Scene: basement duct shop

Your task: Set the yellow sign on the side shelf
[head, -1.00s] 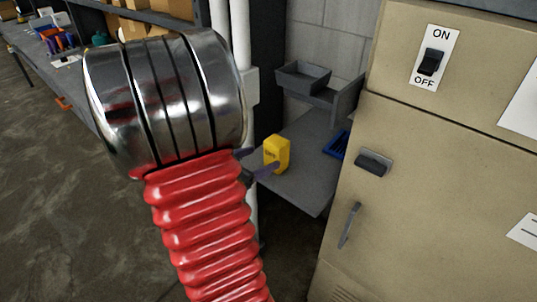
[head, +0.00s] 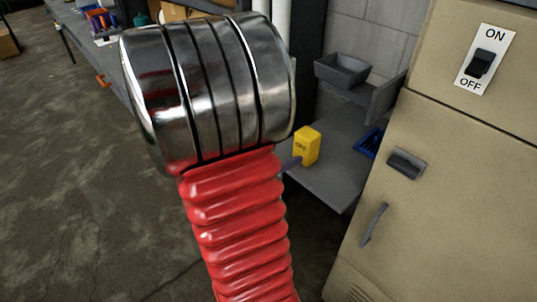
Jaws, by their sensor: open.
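The yellow sign (head: 307,146), a small block with dark lettering on its front, stands upright on the grey side shelf (head: 330,188) beside the beige cabinet. My gripper (head: 291,163) shows only as a purple-grey finger reaching out from behind my arm, just left of the sign's lower part. The rest of the gripper is hidden by my arm. The gripper is open, and I cannot tell whether the finger touches the sign.
A grey bin (head: 341,70) sits on a ledge behind the shelf. A blue tray (head: 369,143) lies at the shelf's right, next to the beige cabinet (head: 440,200) with its switch and handles. A cluttered workbench (head: 62,20) runs along the back left. Open floor lies at the left.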

